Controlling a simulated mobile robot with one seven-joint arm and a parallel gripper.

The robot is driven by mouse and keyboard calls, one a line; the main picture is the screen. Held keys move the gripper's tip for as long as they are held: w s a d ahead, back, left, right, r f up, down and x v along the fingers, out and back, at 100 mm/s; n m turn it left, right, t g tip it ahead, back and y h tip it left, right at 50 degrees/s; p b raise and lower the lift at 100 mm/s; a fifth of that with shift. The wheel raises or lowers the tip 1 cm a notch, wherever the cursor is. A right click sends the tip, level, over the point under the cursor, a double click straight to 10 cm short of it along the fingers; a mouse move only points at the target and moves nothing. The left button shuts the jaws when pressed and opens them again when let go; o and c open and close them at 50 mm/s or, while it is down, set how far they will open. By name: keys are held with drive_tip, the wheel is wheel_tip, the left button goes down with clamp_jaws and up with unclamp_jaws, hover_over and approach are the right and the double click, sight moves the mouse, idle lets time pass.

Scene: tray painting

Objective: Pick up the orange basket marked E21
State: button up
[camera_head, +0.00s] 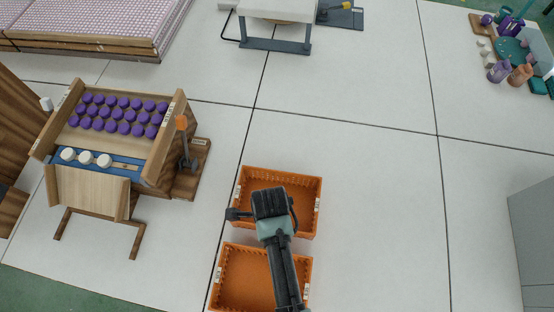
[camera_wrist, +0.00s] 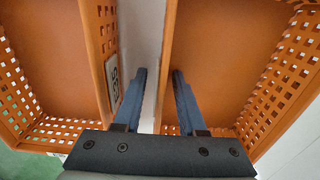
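Two orange lattice baskets stand on the floor, one farther (camera_head: 308,183) and one nearer (camera_head: 240,290). White labels show on their end walls, too small to read from the head camera. My gripper (camera_head: 270,203) is over the farther basket, its fingers hidden there. In the wrist view, my gripper (camera_wrist: 160,73) is open with dark blue fingers. The left finger is over the gap between a left basket (camera_wrist: 50,60) and a right basket (camera_wrist: 225,45). The right finger is over the right basket's inside, its near wall between the fingers. The left basket's label is partly legible; I cannot confirm E21.
A wooden stand (camera_head: 172,115) with rows of purple pieces and three white ones stands at left. Bottles and a tray (camera_head: 515,55) are at the upper right. A grey cabinet (camera_head: 535,235) is at the right edge. Floor right of the baskets is clear.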

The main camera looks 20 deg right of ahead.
clamp_jaws()
idle(1.4)
